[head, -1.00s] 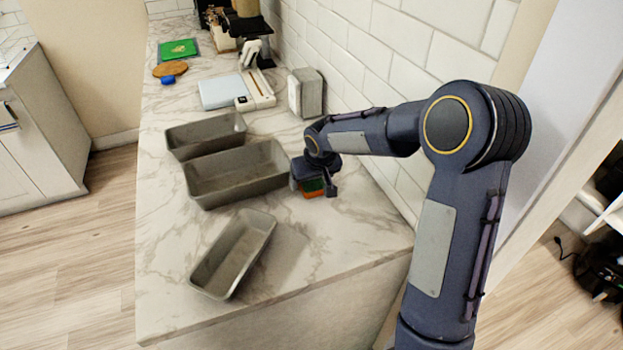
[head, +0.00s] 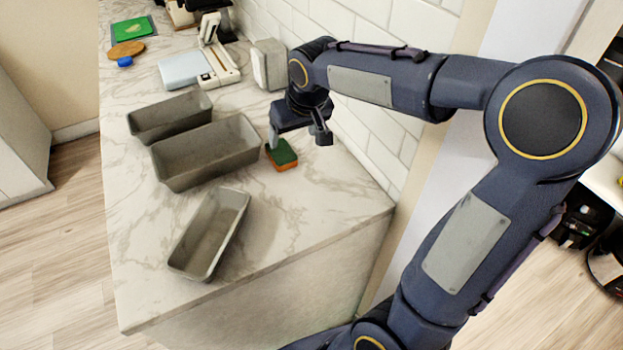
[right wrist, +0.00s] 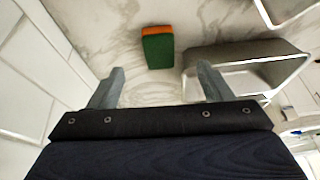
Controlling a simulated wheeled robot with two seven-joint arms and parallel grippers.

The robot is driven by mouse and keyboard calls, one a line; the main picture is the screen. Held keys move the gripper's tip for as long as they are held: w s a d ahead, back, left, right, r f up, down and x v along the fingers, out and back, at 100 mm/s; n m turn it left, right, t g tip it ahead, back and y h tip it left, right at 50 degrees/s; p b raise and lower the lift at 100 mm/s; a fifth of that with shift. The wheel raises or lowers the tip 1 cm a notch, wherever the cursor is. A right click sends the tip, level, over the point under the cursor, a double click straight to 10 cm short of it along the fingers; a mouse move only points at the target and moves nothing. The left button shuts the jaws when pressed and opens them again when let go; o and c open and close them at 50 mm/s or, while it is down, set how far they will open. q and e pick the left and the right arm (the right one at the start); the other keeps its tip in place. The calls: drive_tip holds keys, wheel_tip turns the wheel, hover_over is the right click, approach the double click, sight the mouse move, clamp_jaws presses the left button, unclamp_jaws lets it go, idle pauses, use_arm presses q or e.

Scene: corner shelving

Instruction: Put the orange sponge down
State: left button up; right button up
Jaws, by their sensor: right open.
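The sponge (head: 281,155), orange below with a green top, lies on the marble counter (head: 290,215) just right of the middle grey loaf pan. In the right wrist view the sponge (right wrist: 158,48) lies beyond the fingertips, apart from both. My right gripper (head: 297,138) is open and empty, above and just behind the sponge. Its two fingers show spread wide in the right wrist view (right wrist: 160,78). My left gripper is not in view.
Three grey loaf pans, a back one (head: 170,116), a middle one (head: 207,152) and a front one (head: 209,235), stand left of the sponge. A tiled wall (head: 345,150) runs along the right. A white scale-like device (head: 184,70) and grey box (head: 268,65) stand behind. The counter's front right is clear.

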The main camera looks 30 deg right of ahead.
drive_tip(key=s+a+f+y, duration=0.1)
drive_tip(key=s+a, duration=0.2)
drive_tip(key=s, duration=0.9)
drive_tip(key=s+a+f+t+y, duration=0.1)
drive_tip(key=s+a+f+y, duration=0.1)
drive_tip(key=s, duration=1)
drive_tip(key=shift+a+f+m+y, duration=0.25)
drive_tip(key=shift+a+m+y, duration=0.05)
drive_tip(key=shift+a+m, duration=0.15)
drive_tip(key=shift+s, duration=0.1)
